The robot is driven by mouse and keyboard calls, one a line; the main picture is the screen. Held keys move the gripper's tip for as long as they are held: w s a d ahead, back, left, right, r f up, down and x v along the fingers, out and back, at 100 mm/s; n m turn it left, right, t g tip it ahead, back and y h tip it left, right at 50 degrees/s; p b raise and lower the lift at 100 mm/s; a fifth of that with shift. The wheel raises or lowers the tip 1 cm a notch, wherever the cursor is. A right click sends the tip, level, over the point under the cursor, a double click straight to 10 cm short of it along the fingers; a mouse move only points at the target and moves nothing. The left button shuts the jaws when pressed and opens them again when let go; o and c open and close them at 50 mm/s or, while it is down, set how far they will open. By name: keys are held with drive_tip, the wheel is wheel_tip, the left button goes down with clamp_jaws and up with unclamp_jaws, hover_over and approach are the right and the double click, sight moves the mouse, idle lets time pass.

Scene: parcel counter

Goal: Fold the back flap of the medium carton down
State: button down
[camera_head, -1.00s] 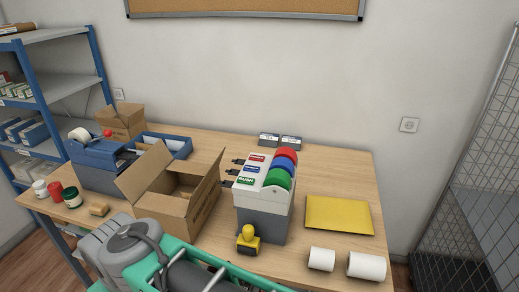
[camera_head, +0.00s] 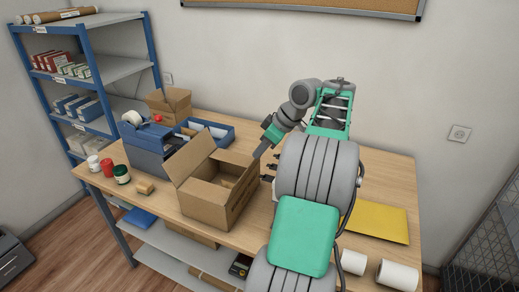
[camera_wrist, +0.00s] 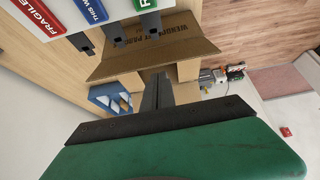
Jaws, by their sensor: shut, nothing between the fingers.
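The medium carton (camera_head: 208,213) stands open on the table in the head view. One flap (camera_head: 196,158) rises at its left, and its right side stands tall. I cannot clearly make out the back flap in the head view. My gripper (camera_head: 258,155) is shut and empty, pointing down and left by the carton's back right corner. In the wrist view my shut fingers (camera_wrist: 161,78) are seen end-on in front of a wide printed cardboard flap (camera_wrist: 150,46). I cannot tell whether they touch it.
A label dispenser (camera_wrist: 70,18) is close beside the carton, mostly hidden by my arm in the head view. A blue tray (camera_head: 222,135) and a small open carton (camera_head: 168,104) are behind. A blue tape dispenser (camera_head: 152,146) stands left. A yellow envelope (camera_head: 378,221) and white rolls (camera_head: 397,275) lie right.

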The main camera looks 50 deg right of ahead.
drive_tip(key=b+x, duration=0.6)
drive_tip(key=x, duration=0.1)
drive_tip(key=shift+f, duration=0.15)
drive_tip(key=w+a+f+b, duration=0.3)
drive_tip(key=w+f, duration=0.2)
drive_tip(key=w, duration=0.3)
drive_tip(key=shift+f, duration=0.3)
drive_tip(key=shift+f+b, duration=0.1)
drive_tip(key=shift+b, duration=0.25)
wheel_tip(320, 180, up, 9)
drive_tip(key=p, duration=0.9)
